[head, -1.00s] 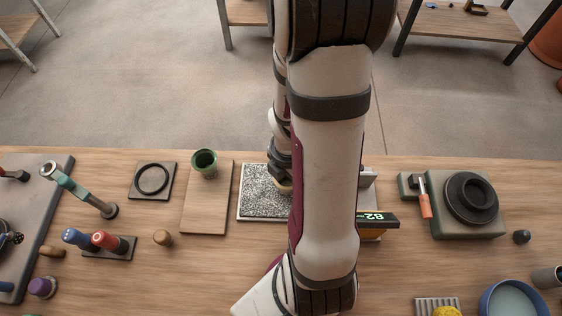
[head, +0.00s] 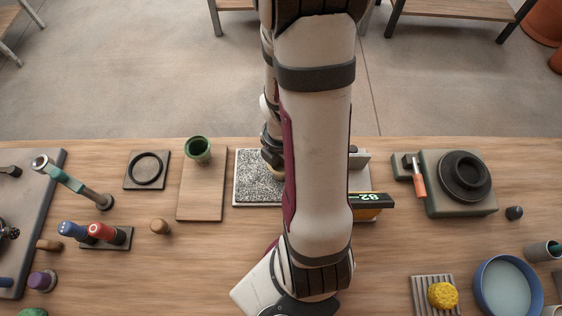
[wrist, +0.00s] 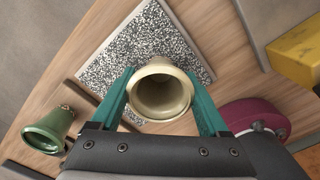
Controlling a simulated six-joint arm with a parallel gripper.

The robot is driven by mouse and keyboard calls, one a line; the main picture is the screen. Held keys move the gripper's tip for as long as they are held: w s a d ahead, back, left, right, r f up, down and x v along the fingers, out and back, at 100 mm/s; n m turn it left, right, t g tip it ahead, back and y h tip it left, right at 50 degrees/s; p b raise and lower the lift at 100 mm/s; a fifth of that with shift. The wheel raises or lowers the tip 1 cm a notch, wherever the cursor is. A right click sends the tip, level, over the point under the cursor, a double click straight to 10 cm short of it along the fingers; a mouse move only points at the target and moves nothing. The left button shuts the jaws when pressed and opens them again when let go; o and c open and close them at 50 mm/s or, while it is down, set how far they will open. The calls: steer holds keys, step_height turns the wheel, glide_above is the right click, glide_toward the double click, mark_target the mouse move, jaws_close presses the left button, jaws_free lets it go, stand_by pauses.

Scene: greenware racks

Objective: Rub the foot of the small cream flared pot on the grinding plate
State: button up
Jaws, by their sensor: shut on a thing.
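The small cream flared pot (wrist: 160,69) is between the two teal fingers of my gripper (wrist: 162,98) in the wrist view, its open mouth facing the camera. The fingers are shut on it from both sides. The speckled grinding plate (wrist: 144,48) lies below the pot. In the head view the grinding plate (head: 254,163) is at the middle of the table, partly behind my arm. A sliver of the cream pot (head: 274,173) shows over it under my wrist. The pot's foot is hidden, so I cannot tell whether it touches the plate.
A green pot (head: 198,149) stands on a wooden board (head: 202,195) left of the plate. A device with a lit display (head: 372,200) is right of my arm. A turntable (head: 464,176) stands further right. A yellow sponge (head: 442,295) and blue bowl (head: 507,288) are front right.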

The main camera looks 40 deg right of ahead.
mark_target(257, 174)
steer(key=shift+f, duration=0.25)
steer(key=shift+w+a, duration=2.1)
steer(key=shift+s+d, duration=2.05)
steer(key=shift+s, duration=0.05)
steer(key=shift+w+a+f, duration=0.1)
steer(key=shift+w+a, duration=2)
steer(key=shift+s+d, duration=2.15)
